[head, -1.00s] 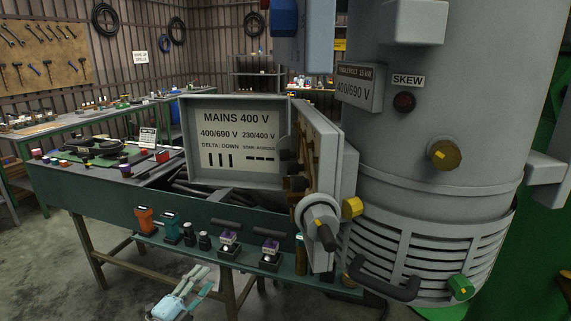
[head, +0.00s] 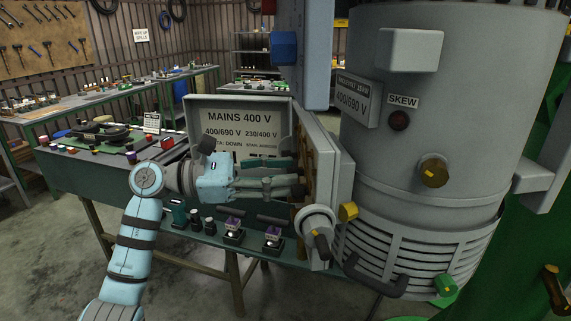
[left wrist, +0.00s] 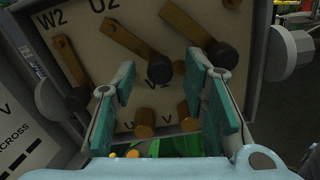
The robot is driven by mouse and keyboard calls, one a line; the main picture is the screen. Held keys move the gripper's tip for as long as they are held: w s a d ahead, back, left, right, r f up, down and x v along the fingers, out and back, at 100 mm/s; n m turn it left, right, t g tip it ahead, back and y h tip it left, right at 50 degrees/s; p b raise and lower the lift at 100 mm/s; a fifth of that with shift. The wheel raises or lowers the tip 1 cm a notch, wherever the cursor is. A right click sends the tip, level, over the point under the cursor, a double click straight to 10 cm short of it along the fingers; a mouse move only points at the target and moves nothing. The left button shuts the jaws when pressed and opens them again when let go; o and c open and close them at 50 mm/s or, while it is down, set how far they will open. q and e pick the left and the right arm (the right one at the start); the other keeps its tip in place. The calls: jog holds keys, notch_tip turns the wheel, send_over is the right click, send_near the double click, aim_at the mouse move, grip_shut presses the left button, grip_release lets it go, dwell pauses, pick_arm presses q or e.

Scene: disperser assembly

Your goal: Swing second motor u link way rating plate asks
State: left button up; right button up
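The terminal board (left wrist: 80,20) fills the left wrist view, with labels such as W2 and U2. Three brass links carry dark knobs. The left link (left wrist: 66,58) hangs steeply; the middle link (left wrist: 118,32) and right link (left wrist: 190,28) slant down to the right. My left gripper (left wrist: 162,80) is open, its teal pads on either side of the middle link's knob (left wrist: 151,66); contact is not visible. In the head view my left gripper (head: 298,180) reaches into the box. The motor's rating plate (head: 352,99) reads 400/690 V. My right gripper is not in view.
The open lid (head: 240,104) reads MAINS 400 V, with delta down; my arm covers part of it. A SKEW label (head: 403,100) sits above a dark red lamp (head: 399,121). Purple-topped parts (head: 272,243) stand on the lower shelf.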

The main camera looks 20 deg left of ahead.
pick_arm(q)
jog(key=shift+w+d, duration=0.1)
jog(key=shift+d, duration=0.3)
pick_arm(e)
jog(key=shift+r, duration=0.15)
pick_arm(q)
jog(key=shift+a, duration=0.1)
jog(key=shift+c, duration=0.6)
grip_shut()
